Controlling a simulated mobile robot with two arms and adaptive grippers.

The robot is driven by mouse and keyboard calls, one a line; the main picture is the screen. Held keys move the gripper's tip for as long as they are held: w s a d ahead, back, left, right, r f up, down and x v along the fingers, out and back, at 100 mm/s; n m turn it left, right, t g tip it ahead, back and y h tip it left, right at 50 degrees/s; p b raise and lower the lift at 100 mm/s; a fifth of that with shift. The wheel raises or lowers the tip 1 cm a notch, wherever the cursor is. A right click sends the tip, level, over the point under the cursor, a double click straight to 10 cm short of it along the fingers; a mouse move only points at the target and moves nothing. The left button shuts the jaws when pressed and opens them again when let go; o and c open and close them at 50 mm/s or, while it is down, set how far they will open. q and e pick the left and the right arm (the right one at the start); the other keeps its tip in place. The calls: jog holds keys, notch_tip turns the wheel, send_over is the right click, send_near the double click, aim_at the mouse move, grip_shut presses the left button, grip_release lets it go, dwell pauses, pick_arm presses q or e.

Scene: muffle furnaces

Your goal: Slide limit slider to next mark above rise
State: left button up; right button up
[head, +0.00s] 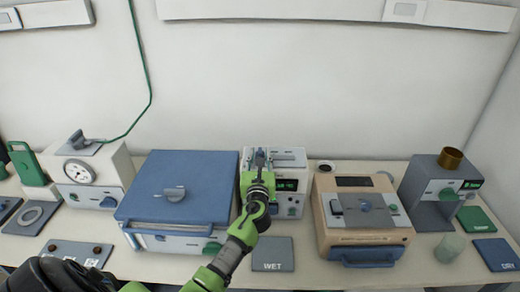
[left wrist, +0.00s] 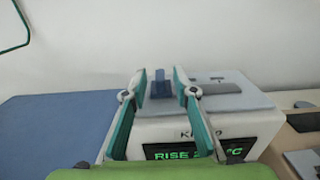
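The white device (head: 290,205) with a green display stands mid-table. In the left wrist view its front panel (left wrist: 240,127) shows a display (left wrist: 175,153) reading "RISE", with the rest partly covered by a finger. A dark blue slider knob (left wrist: 160,88) stands up on the device's grey top plate. My left gripper (head: 260,155) is over the left part of this device. In the left wrist view the left gripper (left wrist: 159,78) is open, its fingers on either side of the knob with gaps visible. Scale marks are not readable. My right gripper is not in view.
A blue-lidded furnace (head: 160,190) stands close left of the device, and a beige furnace (head: 340,225) stands to its right. A grey "WET" mat (head: 272,254) lies in front. A grey unit with a brass cup (head: 450,158) is at far right. The wall is behind.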

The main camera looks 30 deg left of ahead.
aim_at(275, 159)
pick_arm(q)
jog(key=shift+x, duration=1.45)
grip_shut()
jog(key=shift+w+d+b, duration=0.25)
jog(key=shift+w+d, duration=0.15)
jog(key=shift+d, duration=0.3)
jog(key=shift+w+d+b, duration=0.2)
jog(key=shift+w+d, duration=0.2)
jog(key=shift+d, duration=0.3)
jog(key=shift+w+d+b, duration=0.25)
jog(key=shift+w+d, duration=0.15)
jog(key=shift+d, duration=0.25)
jog(key=shift+w+d, duration=0.1)
jog(key=shift+d, duration=0.1)
grip_release()
jog(key=shift+a, duration=0.1)
jog(key=v, duration=1.2)
